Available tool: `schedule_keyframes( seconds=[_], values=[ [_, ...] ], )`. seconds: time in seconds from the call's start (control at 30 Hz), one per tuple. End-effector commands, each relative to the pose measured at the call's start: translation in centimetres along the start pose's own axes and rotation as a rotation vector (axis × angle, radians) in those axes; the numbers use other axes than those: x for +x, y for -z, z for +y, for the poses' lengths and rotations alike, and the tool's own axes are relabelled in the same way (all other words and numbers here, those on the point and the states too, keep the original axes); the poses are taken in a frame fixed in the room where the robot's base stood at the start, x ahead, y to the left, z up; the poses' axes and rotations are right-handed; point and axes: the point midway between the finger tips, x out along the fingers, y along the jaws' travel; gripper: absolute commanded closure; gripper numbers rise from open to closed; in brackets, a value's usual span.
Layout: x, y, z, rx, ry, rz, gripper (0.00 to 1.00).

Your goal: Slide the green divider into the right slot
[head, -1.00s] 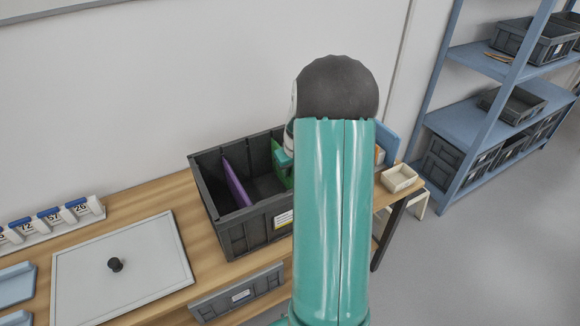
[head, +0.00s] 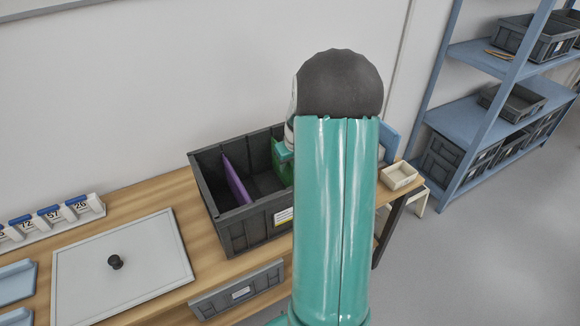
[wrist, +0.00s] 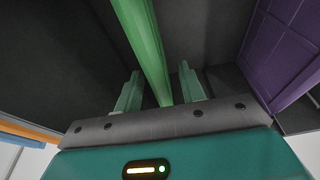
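The dark grey crate (head: 232,238) stands on the wooden bench. The green divider (head: 280,168) is upright inside its right part, partly hidden by my arm. In the wrist view the green divider (wrist: 148,48) runs edge-on between my fingers. My gripper (wrist: 160,88) is open around it, with a gap visible on each side. In the head view my gripper (head: 284,151) is at the divider's top, mostly hidden by my arm. The slots are hidden, so I cannot tell whether the divider is fully seated.
A purple divider (head: 237,181) stands in the crate left of the green one; it also shows in the wrist view (wrist: 281,45). A grey lidded panel (head: 155,262) lies on the bench at left. A small cream tray (head: 399,178) is at the right end.

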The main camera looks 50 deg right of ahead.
Motion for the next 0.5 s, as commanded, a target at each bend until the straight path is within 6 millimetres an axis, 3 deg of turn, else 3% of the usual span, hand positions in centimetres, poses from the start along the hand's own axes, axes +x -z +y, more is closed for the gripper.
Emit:
schedule_keyframes(
  seconds=[0.3, 0.5],
  values=[
    [-7.2, 0.1, 0.1, 0.0, -0.004, 0.005, 0.6],
    [-10.6, 0.1, 0.0, 0.0, -0.002, 0.003, 0.6]
  ],
)
